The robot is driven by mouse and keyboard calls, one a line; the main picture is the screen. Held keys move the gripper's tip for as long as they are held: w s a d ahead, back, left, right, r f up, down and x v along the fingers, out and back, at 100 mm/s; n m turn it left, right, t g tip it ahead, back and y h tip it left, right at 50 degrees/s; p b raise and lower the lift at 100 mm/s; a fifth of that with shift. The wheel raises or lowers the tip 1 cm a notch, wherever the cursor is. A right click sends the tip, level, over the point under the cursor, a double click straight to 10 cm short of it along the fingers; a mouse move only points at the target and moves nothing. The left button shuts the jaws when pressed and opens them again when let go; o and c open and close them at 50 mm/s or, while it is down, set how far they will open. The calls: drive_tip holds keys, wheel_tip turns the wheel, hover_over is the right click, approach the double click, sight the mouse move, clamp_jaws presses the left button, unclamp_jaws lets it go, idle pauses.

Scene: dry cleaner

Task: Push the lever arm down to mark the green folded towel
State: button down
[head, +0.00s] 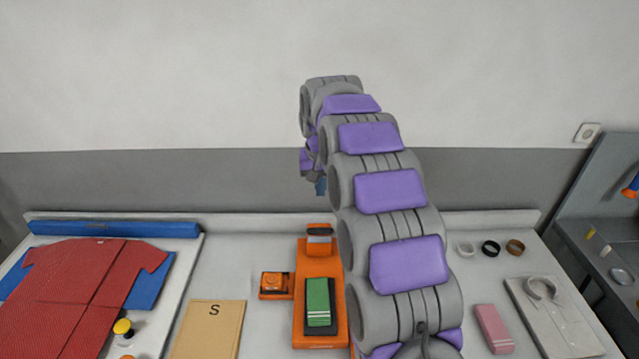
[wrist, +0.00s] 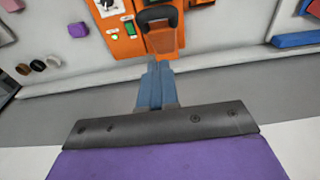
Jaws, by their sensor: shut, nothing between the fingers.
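The green folded towel (head: 318,301) with white stripes lies on a dark pad on the orange press (head: 319,262). Behind the towel a grey and orange part (head: 319,237) stands up at the back of the press; I take it for the lever arm's head. In the wrist view an orange piece with a black curved end (wrist: 157,14) rises from the press; the towel is not clear there. My gripper (head: 320,187) is above and behind the press, touching nothing. In the wrist view its blue fingers (wrist: 155,84) are shut and empty, just short of the orange piece.
My arm hides the counter right of the press. An orange ink-pad box (head: 275,284) sits left of it, and an envelope (head: 209,330) marked S lies further left. A red shirt (head: 85,290) is at left. Rings (head: 490,248), a pink towel (head: 494,328) and a white shirt are at right.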

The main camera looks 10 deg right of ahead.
hover_over(319, 232)
drive_tip(key=w+d, duration=0.1)
drive_tip(key=w, duration=0.3)
wheel_tip(319, 232, down, 7)
drive_tip(key=shift+s+a+f, duration=0.1)
drive_tip(key=shift+s+f, duration=0.95)
drive_tip(key=shift+s, duration=0.1)
drive_tip(key=shift+f, duration=0.1)
